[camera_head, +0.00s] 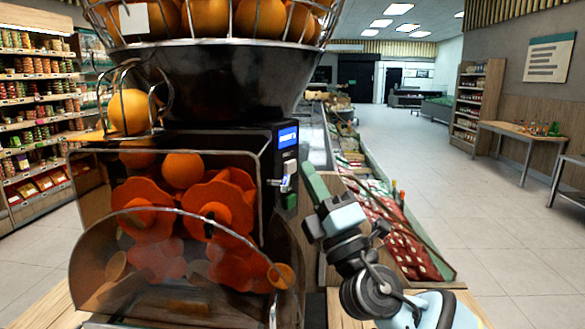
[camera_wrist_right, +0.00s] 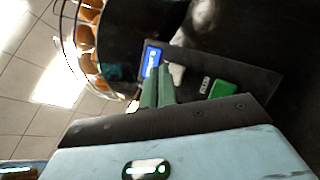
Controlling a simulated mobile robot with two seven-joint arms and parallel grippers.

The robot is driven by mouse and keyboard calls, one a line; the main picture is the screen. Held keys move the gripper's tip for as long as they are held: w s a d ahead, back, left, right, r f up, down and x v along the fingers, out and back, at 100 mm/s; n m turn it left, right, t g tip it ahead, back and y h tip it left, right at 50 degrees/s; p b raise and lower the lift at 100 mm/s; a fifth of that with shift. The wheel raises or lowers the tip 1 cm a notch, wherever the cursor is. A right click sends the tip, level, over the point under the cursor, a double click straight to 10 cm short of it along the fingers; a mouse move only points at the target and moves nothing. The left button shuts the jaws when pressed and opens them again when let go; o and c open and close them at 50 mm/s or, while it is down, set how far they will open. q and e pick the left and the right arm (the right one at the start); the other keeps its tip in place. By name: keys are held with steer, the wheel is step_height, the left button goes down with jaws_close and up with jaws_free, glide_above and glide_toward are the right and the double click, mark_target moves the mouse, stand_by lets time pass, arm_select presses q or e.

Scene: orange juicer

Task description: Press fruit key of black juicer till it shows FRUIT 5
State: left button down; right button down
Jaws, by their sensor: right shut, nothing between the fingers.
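The black juicer (camera_head: 232,80) stands at the left of the head view, with orange drums behind a clear cover. Its blue lit display (camera_head: 287,137) is on the right side panel; the text is too small to read surely. The display also shows in the right wrist view (camera_wrist_right: 152,62). Below it are a white part (camera_head: 287,172) and a green button (camera_head: 290,200), the button also in the wrist view (camera_wrist_right: 223,89). My right gripper (camera_head: 308,172) is shut and empty, its green fingertips (camera_wrist_right: 158,85) close to the panel by the display. Contact cannot be told. My left gripper is out of view.
A wire basket of oranges (camera_head: 208,17) tops the juicer. A produce stand (camera_head: 385,215) runs behind my right arm. Shelves (camera_head: 38,100) line the left wall. A wooden table (camera_head: 515,130) stands at the far right. The tiled floor between is clear.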

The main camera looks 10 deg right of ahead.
steer(key=shift+w+a, duration=0.25)
steer(key=shift+w+a, duration=0.3)
stand_by(1.0)
stand_by(0.4)
steer(key=shift+s+d, duration=0.6)
steer(key=shift+s, duration=0.05)
steer(key=shift+s+d, duration=1.75)
steer(key=shift+s, duration=0.05)
